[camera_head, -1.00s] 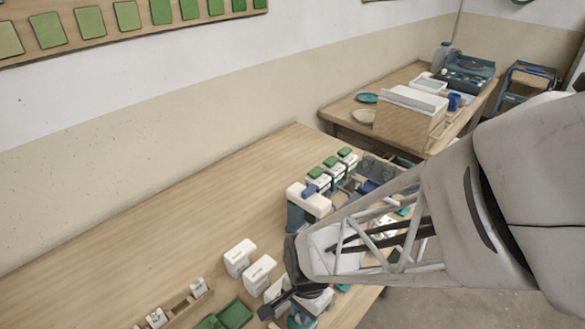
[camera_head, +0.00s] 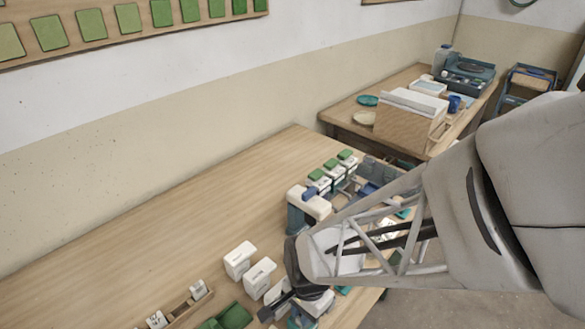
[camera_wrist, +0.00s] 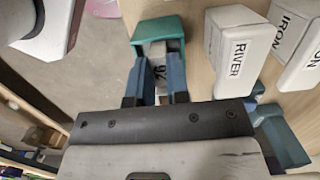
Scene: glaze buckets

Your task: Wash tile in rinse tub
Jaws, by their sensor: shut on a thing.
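My gripper (camera_wrist: 156,64) is shut on a small pale tile (camera_wrist: 157,74) with dark digits on its face, held between the two blue fingers in the wrist view. A teal open-topped tub (camera_wrist: 158,27) lies just beyond the fingertips, around or behind the tile's far end. I cannot tell whether the tile touches it, or whether this is the rinse tub.
White buckets, one labelled RIVER (camera_wrist: 238,45) and another IRON (camera_wrist: 283,35), stand close to the gripper's right in the wrist view. A small tile rack (camera_head: 180,309) and green trays (camera_head: 232,316) lie nearby. The table's far left (camera_head: 150,235) is clear.

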